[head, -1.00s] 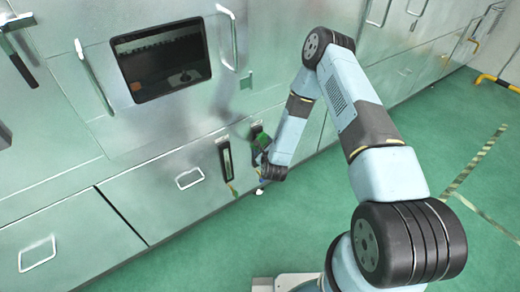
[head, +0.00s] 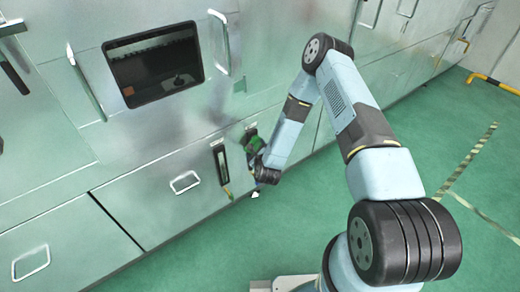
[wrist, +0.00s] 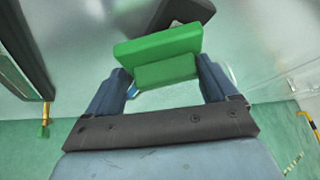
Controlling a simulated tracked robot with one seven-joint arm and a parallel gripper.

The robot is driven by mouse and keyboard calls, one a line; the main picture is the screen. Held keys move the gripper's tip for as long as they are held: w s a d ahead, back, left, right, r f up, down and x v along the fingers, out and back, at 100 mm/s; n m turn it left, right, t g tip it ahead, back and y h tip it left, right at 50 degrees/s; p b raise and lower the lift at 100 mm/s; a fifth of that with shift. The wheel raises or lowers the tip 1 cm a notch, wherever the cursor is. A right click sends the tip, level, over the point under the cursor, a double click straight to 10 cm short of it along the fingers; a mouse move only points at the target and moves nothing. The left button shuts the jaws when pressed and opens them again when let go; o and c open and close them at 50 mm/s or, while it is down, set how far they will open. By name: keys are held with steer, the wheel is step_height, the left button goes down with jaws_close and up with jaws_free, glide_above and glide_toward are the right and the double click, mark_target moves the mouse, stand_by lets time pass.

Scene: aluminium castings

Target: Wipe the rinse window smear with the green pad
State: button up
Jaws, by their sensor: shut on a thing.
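The green pad (wrist: 160,47) is between the two fingers of my gripper (wrist: 163,78) in the wrist view, held in front of the metal cabinet wall. In the head view the pad (head: 253,144) is small, low on the wall, with my gripper (head: 258,160) partly hidden by my own wrist. The dark rectangular window (head: 125,72) is up and left of the gripper, well apart from the pad. A dark spot shows in the window's lower right, but I cannot tell whether it is a smear on the glass or something inside.
A dark holder (head: 219,158) with a yellow-tipped tool hangs left of the pad. Another dark holder (wrist: 180,10) is just behind the pad in the wrist view. Bar handles (head: 220,42) stick out beside the window. Green floor (head: 200,250) lies open in front of the cabinets.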

steer(key=shift+s+a+r, duration=0.1)
steer(key=shift+s+a, duration=0.2)
steer(key=shift+a, duration=0.4)
steer(key=shift+s+d, duration=0.1)
steer(key=shift+s+d, duration=0.9)
steer(key=shift+s, duration=0.3)
steer(key=shift+s+d, duration=0.9)
steer(key=shift+s, duration=0.3)
steer(key=shift+s+d, duration=0.45)
steer(key=shift+s, duration=0.2)
steer(key=shift+s+d, duration=0.4)
steer(key=shift+s, duration=0.2)
